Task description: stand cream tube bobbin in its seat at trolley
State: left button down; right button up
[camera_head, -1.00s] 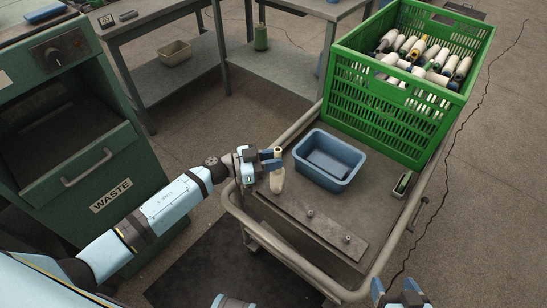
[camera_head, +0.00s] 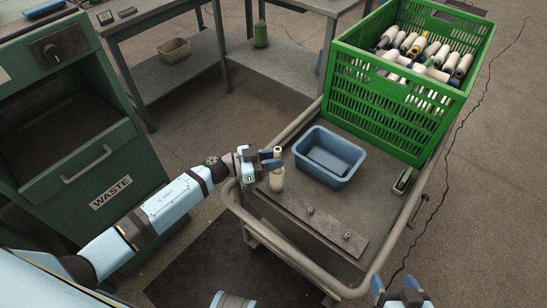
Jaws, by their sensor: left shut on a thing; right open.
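The cream tube bobbin (camera_head: 277,181) is upright in my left gripper (camera_head: 272,160), which is shut on its upper part. The bobbin hangs at the left edge of the trolley (camera_head: 330,228), near the left end of a flat plate (camera_head: 325,222) with small pegs. Two pegs (camera_head: 310,210) and (camera_head: 347,236) stand bare on this plate. I cannot tell whether the bobbin's foot touches the plate. My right gripper (camera_head: 402,286) is open and empty at the bottom right, in front of the trolley's rail.
A blue tray (camera_head: 350,178) sits on the trolley behind the plate. A green crate (camera_head: 385,119) full of bobbins stands at the back. A small green and grey object (camera_head: 402,181) lies at the right. The waste cabinet (camera_head: 118,211) is at the left.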

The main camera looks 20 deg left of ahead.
pick_arm(q)
jog(key=shift+f, duration=0.3)
pick_arm(e)
jog(key=shift+r, duration=0.15)
pick_arm(q)
jog(key=c, duration=0.9)
grip_release()
notch_tip(320, 180, up, 20)
jog(key=p, duration=0.7)
pick_arm(e)
jog(key=shift+s+d+r+m+g+h, duration=0.3)
jog(key=shift+d+r+g, duration=0.1)
jog(key=shift+r+g, duration=0.15)
jog(key=shift+r, duration=0.1)
